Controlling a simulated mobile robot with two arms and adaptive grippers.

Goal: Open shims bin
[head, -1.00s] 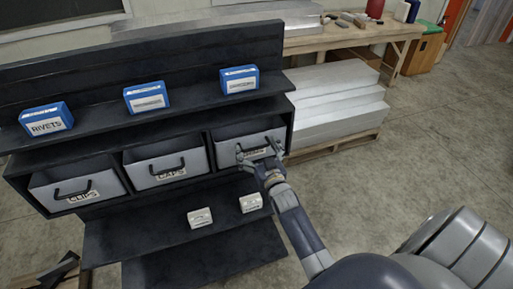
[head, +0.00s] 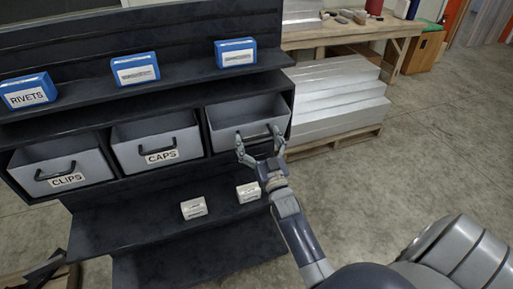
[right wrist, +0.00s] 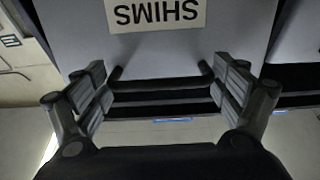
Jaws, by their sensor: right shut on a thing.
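The shims bin (head: 226,141) is the grey bin at the right end of the rack's bin row in the head view. It sits roughly in line with the bins beside it. Its label SHIMS (right wrist: 156,14) shows upside down in the right wrist view. My right gripper (head: 260,146) is at the bin's front, shut on its dark bar handle (right wrist: 160,86). The handle runs across between the fingers in the right wrist view. The gripper hides part of the bin's front in the head view. My left gripper is in neither view.
The caps bin (head: 133,157) and clips bin (head: 95,172) stand to the left. Blue boxes (head: 135,69) stand on the shelf above, small white boxes (head: 193,208) on the shelf below. Stacked metal stock (head: 335,98) lies right of the rack. Floor (head: 410,150) is clear at right.

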